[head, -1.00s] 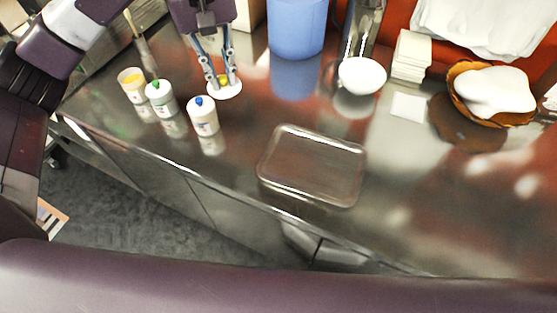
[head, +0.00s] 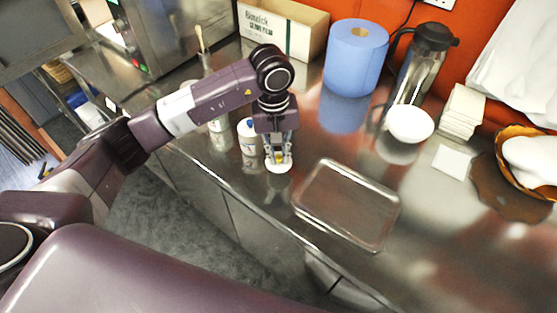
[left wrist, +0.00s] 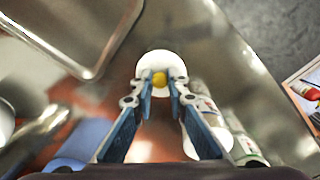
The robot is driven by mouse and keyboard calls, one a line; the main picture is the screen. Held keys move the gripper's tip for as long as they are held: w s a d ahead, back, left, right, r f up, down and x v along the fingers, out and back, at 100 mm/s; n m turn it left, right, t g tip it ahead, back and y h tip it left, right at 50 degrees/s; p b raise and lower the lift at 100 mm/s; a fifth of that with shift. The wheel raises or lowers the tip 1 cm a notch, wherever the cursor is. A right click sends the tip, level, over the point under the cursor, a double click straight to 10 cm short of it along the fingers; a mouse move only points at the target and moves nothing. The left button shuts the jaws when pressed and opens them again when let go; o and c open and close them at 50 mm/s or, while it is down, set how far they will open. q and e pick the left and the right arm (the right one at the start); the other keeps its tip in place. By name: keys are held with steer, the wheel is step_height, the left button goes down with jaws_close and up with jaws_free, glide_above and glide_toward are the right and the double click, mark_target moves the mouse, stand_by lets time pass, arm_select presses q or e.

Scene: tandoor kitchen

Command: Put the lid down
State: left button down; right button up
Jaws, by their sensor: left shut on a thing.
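The lid (head: 278,168) is a small white disc with a yellow knob. My left gripper (head: 278,157) points down and is shut on the knob. In the left wrist view the lid (left wrist: 160,62) sits at the fingertips of my left gripper (left wrist: 160,82), the yellow knob between them. The lid is over the steel counter (head: 240,185) near its front edge, between the blue-capped bottle and the tray. I cannot tell whether it touches the counter. My right gripper is not in view.
A shallow metal tray (head: 347,238) lies right of the lid. The blue-capped bottle (head: 247,137) stands just left; another bottle (head: 218,124) is partly hidden by my arm.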

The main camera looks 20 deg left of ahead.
mark_target(278, 157)
arm_select(q)
step_height(278, 157, down, 4)
steer(key=shift+f+p, duration=0.1)
steer(key=shift+p, duration=0.45)
steer(key=shift+f+b, duration=0.15)
steer(key=shift+b, duration=0.15)
steer(key=c, duration=1.9)
jaws_free()
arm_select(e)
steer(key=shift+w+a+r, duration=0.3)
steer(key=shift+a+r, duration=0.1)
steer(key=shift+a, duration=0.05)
arm_select(q)
steer(key=shift+r+p, duration=0.3)
steer(key=r+b, duration=0.1)
steer(key=r, duration=0.2)
steer(key=r+b, duration=0.1)
steer(key=r, duration=0.3)
steer(key=r+b, duration=0.2)
steer(key=r, duration=0.1)
steer(key=shift+s+a+r, duration=0.1)
steer(key=shift+a+r, duration=0.15)
steer(key=shift+s+r, duration=0.1)
steer(key=shift+r, duration=0.55)
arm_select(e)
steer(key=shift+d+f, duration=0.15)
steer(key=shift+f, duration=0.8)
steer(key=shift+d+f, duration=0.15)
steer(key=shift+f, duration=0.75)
